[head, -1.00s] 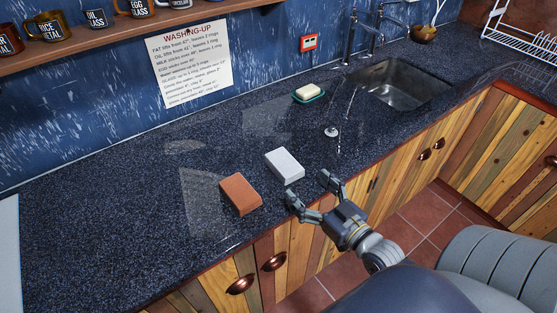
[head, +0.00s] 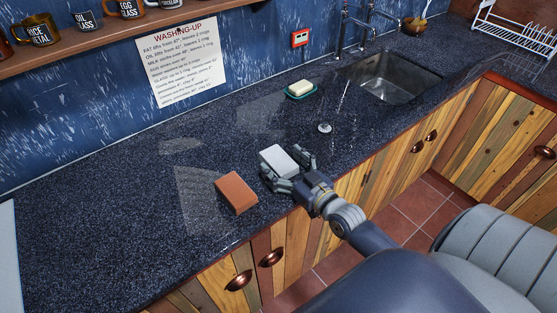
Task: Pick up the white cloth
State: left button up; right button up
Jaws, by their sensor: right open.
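A whitish-grey rectangular block (head: 277,159), the only white piece near my gripper, lies flat on the dark speckled counter; it looks more like a sponge or block than a loose cloth. My right gripper (head: 287,166) is open at its near right end, with one finger on the near left side and one on the right side. The fingers hide part of the block's near end, and I cannot tell whether they touch it. My left gripper is not in view.
A red-brown brick-shaped block (head: 237,193) lies close on the left. Soap in a green dish (head: 301,90), a small plug (head: 324,128) and the sink (head: 392,78) are further back. A wall sign (head: 180,64) hangs behind. The counter's left part (head: 100,220) is clear.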

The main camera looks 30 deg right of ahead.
jog(key=shift+w+a+f, duration=0.1)
jog(key=shift+w, duration=1.05)
jog(key=c, duration=1.1)
